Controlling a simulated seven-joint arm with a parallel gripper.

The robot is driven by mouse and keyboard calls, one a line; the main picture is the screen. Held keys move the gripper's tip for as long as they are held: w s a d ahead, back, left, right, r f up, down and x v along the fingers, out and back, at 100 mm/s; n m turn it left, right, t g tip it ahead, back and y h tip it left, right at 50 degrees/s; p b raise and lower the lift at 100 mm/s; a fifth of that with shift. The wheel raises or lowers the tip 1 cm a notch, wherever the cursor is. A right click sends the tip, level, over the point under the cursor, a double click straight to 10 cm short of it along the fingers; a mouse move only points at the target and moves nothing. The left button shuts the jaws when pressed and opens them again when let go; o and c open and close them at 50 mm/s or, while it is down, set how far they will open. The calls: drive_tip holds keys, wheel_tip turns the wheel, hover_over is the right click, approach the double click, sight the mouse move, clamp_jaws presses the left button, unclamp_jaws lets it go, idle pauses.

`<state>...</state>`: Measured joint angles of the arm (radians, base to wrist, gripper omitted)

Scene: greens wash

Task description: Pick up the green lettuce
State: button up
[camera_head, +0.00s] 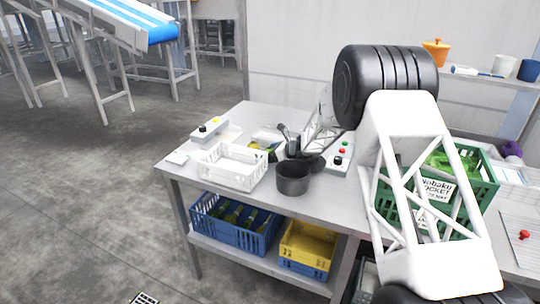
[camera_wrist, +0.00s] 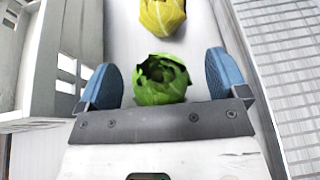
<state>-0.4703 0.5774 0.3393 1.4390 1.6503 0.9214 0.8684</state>
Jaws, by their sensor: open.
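The green lettuce (camera_wrist: 150,92) is a small leafy head in the wrist view, lying on a pale surface. It sits between the two blue fingertips of my gripper (camera_wrist: 163,76), which are spread apart. A gap shows on each side of it, and the fingers do not grip it. A yellow-green head (camera_wrist: 162,14) lies just beyond it. In the head view small green and yellow patches show behind the white crate (camera_head: 228,176); I cannot tell there which is the lettuce. My arm partly covers that area.
The white slatted crate wall (camera_wrist: 40,55) stands close on the left, and a pale gridded surface (camera_wrist: 285,70) is on the right. A dark pot (camera_head: 293,180) and button boxes stand on the table (camera_head: 190,185). A green crate (camera_head: 487,190) stands at right.

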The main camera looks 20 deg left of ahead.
sight(270, 147)
drive_tip(key=c, duration=1)
drive_tip(key=shift+r, duration=0.15)
drive_tip(key=shift+r, duration=4.9)
